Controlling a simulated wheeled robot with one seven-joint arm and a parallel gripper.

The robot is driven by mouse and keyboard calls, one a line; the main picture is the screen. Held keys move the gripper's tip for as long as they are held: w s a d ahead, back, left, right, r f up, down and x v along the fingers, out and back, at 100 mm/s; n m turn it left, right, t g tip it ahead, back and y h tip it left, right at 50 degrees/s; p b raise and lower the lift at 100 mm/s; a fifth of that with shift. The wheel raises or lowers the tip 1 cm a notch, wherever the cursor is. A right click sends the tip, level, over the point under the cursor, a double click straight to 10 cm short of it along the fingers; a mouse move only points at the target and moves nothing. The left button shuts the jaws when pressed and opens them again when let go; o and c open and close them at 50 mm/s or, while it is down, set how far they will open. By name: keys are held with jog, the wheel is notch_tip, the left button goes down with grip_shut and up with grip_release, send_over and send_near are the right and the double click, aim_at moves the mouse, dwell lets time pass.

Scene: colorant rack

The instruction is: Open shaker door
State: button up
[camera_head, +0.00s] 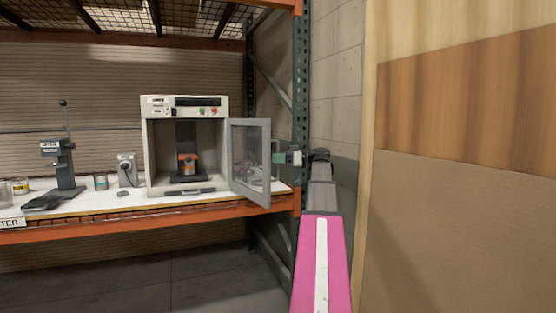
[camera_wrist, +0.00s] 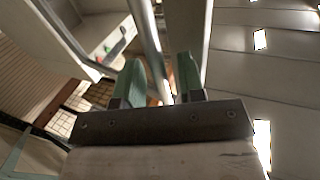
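The shaker (camera_head: 155,152) is a white box on the shelf, with its front open to view. Its door (camera_head: 236,178), a grey frame with a clear pane, stands swung out to the right of the opening. My gripper (camera_head: 281,158) is at the door's outer edge, on its right side. In the wrist view, the two green fingers of my gripper (camera_wrist: 160,80) stand apart on either side of a grey metal bar (camera_wrist: 145,30), apparently the door handle. Some gap shows between fingers and bar. An orange-and-dark can or holder (camera_head: 187,162) sits inside the shaker.
The shelf (camera_head: 110,203) has an orange front beam (camera_head: 150,216). A lever press (camera_head: 64,165), a small grey device (camera_head: 126,168) and small cans stand left of the shaker. A green rack post (camera_head: 300,90) rises behind my gripper. A wooden panel (camera_head: 460,210) fills the right.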

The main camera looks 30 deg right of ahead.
jog(key=v, duration=1)
jog(key=shift+s+d, duration=0.15)
jog(key=shift+d, duration=0.2)
